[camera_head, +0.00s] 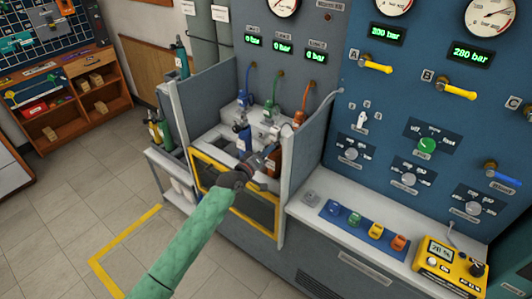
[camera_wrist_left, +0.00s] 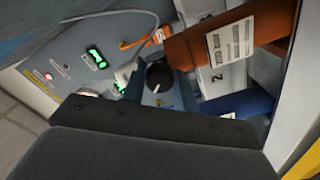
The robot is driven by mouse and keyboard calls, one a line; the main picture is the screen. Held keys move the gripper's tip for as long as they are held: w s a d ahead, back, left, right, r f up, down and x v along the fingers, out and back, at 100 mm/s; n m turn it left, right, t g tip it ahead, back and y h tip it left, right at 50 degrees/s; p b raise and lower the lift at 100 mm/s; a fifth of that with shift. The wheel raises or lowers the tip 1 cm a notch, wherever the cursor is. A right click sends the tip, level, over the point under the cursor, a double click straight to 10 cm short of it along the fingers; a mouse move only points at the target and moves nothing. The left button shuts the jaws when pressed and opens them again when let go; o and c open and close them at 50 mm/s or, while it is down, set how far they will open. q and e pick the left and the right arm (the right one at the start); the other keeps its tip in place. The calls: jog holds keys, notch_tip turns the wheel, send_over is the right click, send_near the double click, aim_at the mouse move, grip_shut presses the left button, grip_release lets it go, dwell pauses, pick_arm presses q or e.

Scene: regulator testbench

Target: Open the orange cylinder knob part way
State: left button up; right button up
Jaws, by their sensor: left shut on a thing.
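The orange cylinder (camera_head: 273,161) stands in the open bay of the bench, partly hidden by my gripper. In the left wrist view the orange cylinder (camera_wrist_left: 222,42) is large, with a white label. A black round knob (camera_wrist_left: 158,76) sits by its neck end. My left gripper (camera_head: 261,164) reaches over the bay's front edge and is shut on this knob; its fingers lie on both sides of it. The knob's turn angle is hard to read. My right gripper is not in view.
A blue cylinder (camera_head: 243,137) stands left of the orange one in the bay. Blue, green and orange (camera_head: 304,103) hoses hang behind. A grey side wall (camera_head: 299,150) closes the bay on the right. The yellow-edged front panel (camera_head: 210,168) is below my gripper.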

pick_arm(q)
jog(key=o, duration=1)
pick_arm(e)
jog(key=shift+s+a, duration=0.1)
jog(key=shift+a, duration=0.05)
pick_arm(q)
jog(key=shift+b+v, duration=1.4)
jog(key=shift+v, duration=2.5)
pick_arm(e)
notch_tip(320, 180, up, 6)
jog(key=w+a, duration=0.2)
pick_arm(q)
jog(key=shift+f, duration=0.15)
